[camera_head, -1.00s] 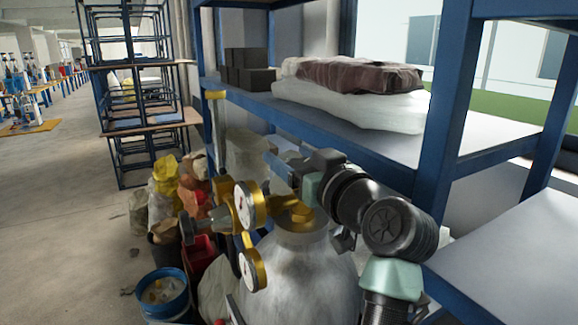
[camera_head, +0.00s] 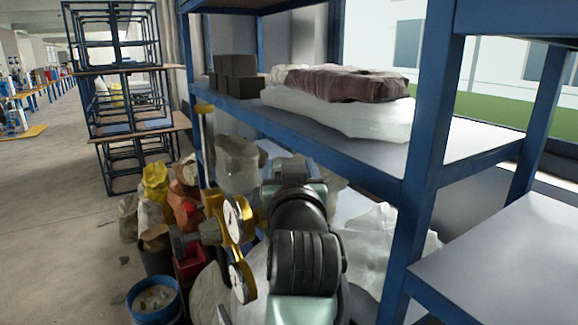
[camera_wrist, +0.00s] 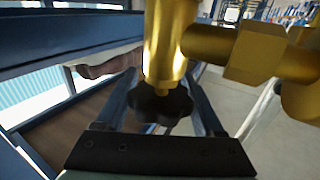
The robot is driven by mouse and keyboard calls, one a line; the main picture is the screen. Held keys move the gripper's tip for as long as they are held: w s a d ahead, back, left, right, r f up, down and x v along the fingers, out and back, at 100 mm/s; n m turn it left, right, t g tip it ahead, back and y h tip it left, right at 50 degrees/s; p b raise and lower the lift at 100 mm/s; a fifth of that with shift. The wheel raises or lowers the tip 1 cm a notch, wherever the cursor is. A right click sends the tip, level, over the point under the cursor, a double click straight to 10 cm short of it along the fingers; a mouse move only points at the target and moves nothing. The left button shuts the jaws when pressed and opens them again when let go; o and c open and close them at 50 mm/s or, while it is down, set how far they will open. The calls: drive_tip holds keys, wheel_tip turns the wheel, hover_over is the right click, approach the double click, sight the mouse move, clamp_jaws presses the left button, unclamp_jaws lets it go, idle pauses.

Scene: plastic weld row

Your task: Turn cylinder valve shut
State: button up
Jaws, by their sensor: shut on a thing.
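The gas cylinder (camera_head: 260,262) stands at the foot of the shelf in the head view, pale and mostly hidden behind my arm. Its brass regulator (camera_head: 235,222) with two round gauges shows just left of my arm. In the wrist view the brass valve body (camera_wrist: 165,45) comes down from the top, with a black lobed valve knob (camera_wrist: 160,104) at its end. My gripper (camera_wrist: 162,100) has a finger on each side of the knob and is shut on it. The head view hides my gripper and the knob behind my wrist.
The blue shelf unit (camera_head: 412,190) rises close to the right of my arm, with wrapped bundles (camera_head: 340,108) and dark boxes on its board. Sacks (camera_head: 155,180) and a blue bucket (camera_head: 155,300) stand left of the cylinder. The floor further left is clear.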

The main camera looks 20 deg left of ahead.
drive_tip(key=o, duration=1.4)
drive_tip(key=shift+c, duration=0.2)
wheel_tip(320, 180, up, 10)
drive_tip(key=b, duration=0.2)
drive_tip(key=shift+b, duration=0.35)
